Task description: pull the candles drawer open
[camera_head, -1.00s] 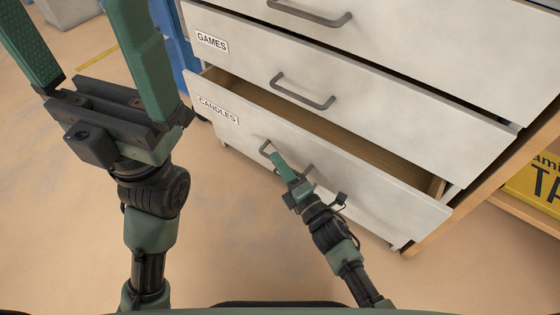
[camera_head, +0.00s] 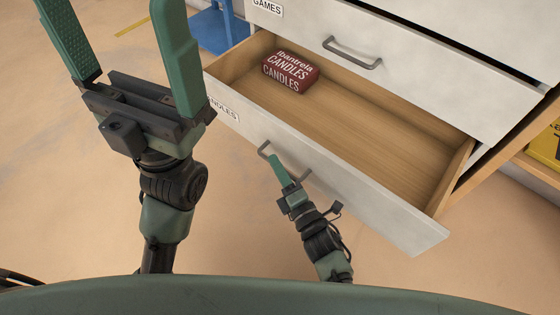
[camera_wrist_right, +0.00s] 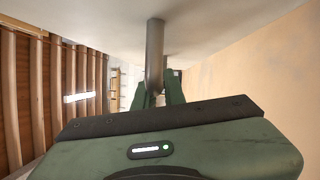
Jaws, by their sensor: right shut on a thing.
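The candles drawer (camera_head: 395,215) stands well out of the cabinet, with its wooden inside in view. A dark red candles box (camera_head: 290,72) lies at its back left. The drawer's grey bar handle (camera_head: 303,174) is on the front panel. My right gripper (camera_head: 275,165) is shut on this handle; in the right wrist view the handle (camera_wrist_right: 155,55) runs between the green fingers (camera_wrist_right: 155,92). My left gripper (camera_head: 115,40) is raised at the left, its two fingers wide apart and nothing between them.
The games drawer (camera_head: 420,75) above is closed, its handle (camera_head: 352,55) overhanging the open drawer. A blue object (camera_head: 218,28) stands behind at the left. A yellow box (camera_head: 546,145) is on a low shelf at the right. The floor in front of the drawer is clear.

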